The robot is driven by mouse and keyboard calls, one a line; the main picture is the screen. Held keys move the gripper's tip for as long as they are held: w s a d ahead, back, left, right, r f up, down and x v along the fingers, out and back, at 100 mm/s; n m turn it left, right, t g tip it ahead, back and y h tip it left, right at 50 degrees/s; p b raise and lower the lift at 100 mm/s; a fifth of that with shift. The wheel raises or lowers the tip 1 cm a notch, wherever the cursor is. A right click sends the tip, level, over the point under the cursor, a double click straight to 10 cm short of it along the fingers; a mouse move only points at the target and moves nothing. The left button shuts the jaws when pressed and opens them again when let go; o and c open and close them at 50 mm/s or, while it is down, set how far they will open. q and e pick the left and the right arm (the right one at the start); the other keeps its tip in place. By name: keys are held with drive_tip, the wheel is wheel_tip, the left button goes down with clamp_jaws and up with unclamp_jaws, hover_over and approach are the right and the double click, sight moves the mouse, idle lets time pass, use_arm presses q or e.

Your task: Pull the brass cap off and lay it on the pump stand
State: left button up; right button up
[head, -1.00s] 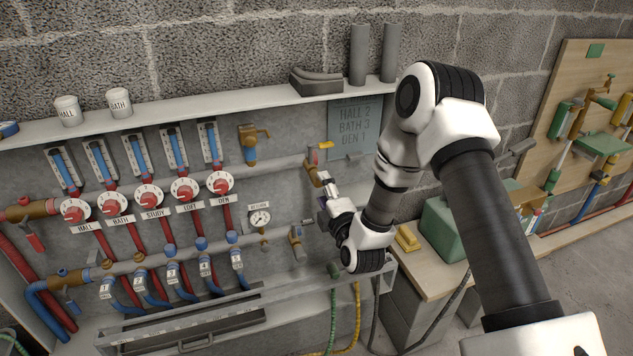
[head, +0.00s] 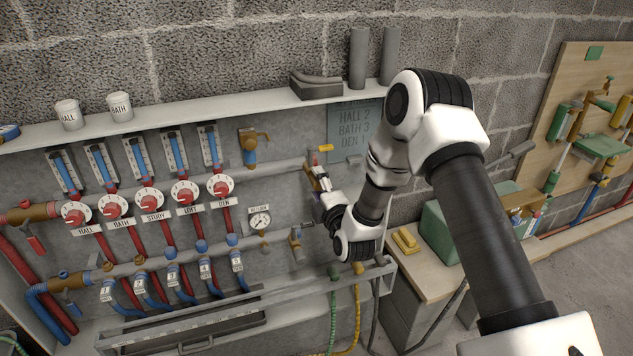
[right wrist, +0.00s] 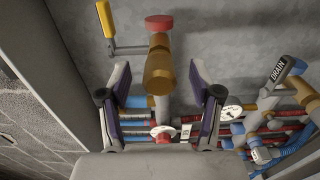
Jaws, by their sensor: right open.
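The brass cap (right wrist: 159,78) is a short brass cylinder in the right wrist view. It sits on the pipe end below a red knob (right wrist: 159,22) and a yellow-handled lever. In the head view the brass fitting (head: 310,168) is at the right end of the upper pipe, partly hidden by my gripper. My right gripper (head: 321,182) is open there; in the right wrist view its fingers (right wrist: 159,72) stand on either side of the cap, with gaps visible. The pump stand (head: 427,279) has a pale wooden top, right of the panel. My left gripper is out of view.
A green box (head: 437,232) and a yellow block (head: 405,241) stand on the pump stand. The stand's front top looks bare. The panel's lower ledge (head: 290,283) and hanging hoses lie below my gripper. A shelf (head: 220,107) runs above.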

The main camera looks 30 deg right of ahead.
drive_tip(key=shift+p, duration=0.3)
idle(0.5)
clamp_jaws()
drive_tip(key=shift+s, duration=0.15)
drive_tip(key=shift+p+v, duration=0.95)
drive_tip(key=shift+v, duration=1.95)
